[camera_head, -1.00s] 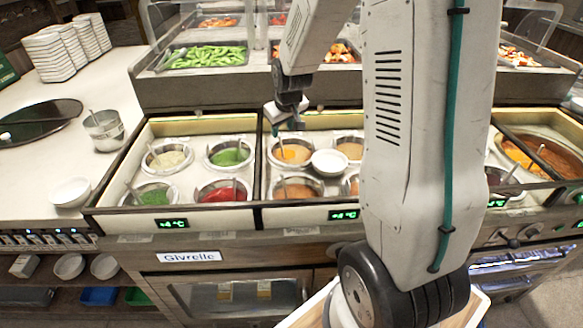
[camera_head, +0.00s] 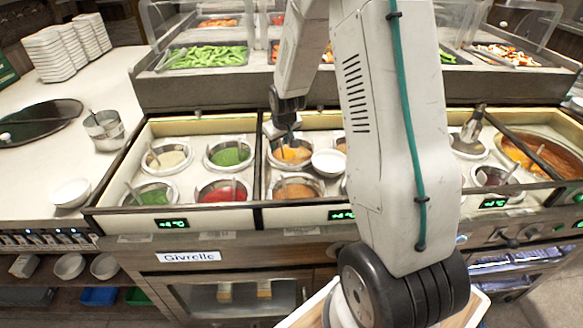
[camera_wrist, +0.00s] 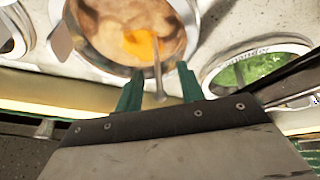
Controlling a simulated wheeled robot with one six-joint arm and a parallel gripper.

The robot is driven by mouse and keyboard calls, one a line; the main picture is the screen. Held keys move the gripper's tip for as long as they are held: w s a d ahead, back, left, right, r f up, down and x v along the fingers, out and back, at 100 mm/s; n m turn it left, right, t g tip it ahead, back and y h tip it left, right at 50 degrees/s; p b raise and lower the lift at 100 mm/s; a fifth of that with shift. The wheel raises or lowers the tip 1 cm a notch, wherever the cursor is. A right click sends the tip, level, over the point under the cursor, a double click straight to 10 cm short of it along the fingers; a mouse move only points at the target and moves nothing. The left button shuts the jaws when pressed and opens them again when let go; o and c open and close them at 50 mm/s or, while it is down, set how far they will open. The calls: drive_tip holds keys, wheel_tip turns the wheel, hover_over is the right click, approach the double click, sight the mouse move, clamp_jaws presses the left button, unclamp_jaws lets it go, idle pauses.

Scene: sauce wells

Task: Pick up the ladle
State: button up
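The ladle (camera_wrist: 158,75) has a thin metal handle and stands in a round steel well (camera_head: 290,165) of orange-brown sauce (camera_wrist: 112,28). In the wrist view its handle rises between the two green fingers of my gripper (camera_wrist: 159,88). The fingers are apart, with a gap on both sides of the handle, and not closed on it. In the head view my gripper (camera_head: 289,133) hangs over the back of this well, pointing down. The ladle's bowl is hidden in the sauce, and I cannot tell how deep the fingers reach along the handle.
A white bowl (camera_head: 329,162) sits just right of the well. Wells of green sauce (camera_head: 230,154) and red sauce (camera_head: 222,192), with their own ladles, stand to the left. The counter's raised back ledge (camera_head: 210,97) is close behind my gripper.

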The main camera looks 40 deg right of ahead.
clamp_jaws()
drive_tip(key=shift+r, duration=0.15)
wheel_tip(320, 180, up, 10)
drive_tip(key=shift+f, duration=0.1)
idle(0.4)
